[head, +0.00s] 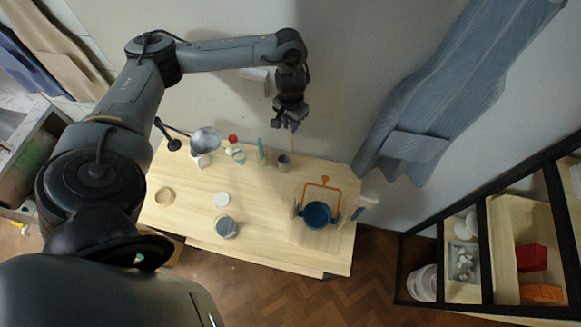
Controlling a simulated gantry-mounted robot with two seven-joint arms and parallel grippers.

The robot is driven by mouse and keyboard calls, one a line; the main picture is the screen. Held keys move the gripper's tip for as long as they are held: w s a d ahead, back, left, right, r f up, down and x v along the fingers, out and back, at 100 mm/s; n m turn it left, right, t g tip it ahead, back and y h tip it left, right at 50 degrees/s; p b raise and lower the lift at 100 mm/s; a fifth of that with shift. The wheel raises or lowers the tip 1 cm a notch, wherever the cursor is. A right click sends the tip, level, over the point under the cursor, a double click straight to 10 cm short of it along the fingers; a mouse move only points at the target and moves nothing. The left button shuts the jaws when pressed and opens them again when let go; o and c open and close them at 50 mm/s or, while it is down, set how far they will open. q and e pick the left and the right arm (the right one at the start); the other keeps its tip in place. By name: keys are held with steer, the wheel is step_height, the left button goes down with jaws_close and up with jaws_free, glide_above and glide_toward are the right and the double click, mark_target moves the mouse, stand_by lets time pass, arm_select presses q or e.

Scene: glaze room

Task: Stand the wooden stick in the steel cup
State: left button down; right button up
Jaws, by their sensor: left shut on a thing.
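My left gripper (289,124) is shut at the upper middle of the head view, above the back edge of the table. A thin pale stick (291,143) shows just below its fingers and points down; most of it is hidden or too small to make out. A small grey cup (284,164), which looks like the steel cup, stands upright at the back of the table, below the gripper in the picture. The stick's lower end appears near the cup, but I cannot tell whether it is inside the rim. My right gripper is not in view.
The pale wooden table (260,205) is clear in the middle. A green bottle (261,156) stands left of the cup. A blue bowl (318,214) with an orange frame (325,185) is at the right. A lamp (205,140), white disc (221,199) and jar (227,228) are left.

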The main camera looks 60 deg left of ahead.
arm_select(q)
step_height(320, 180, down, 12)
steer(key=s+b, duration=0.1)
steer(key=s, duration=0.1)
steer(key=shift+s+a+f+b, duration=0.15)
steer(key=shift+s+a+b, duration=0.05)
steer(key=shift+a+b, duration=0.2)
stand_by(0.4)
steer(key=shift+f, duration=0.2)
steer(key=c, duration=1.1)
jaws_free()
steer(key=shift+r, duration=0.15)
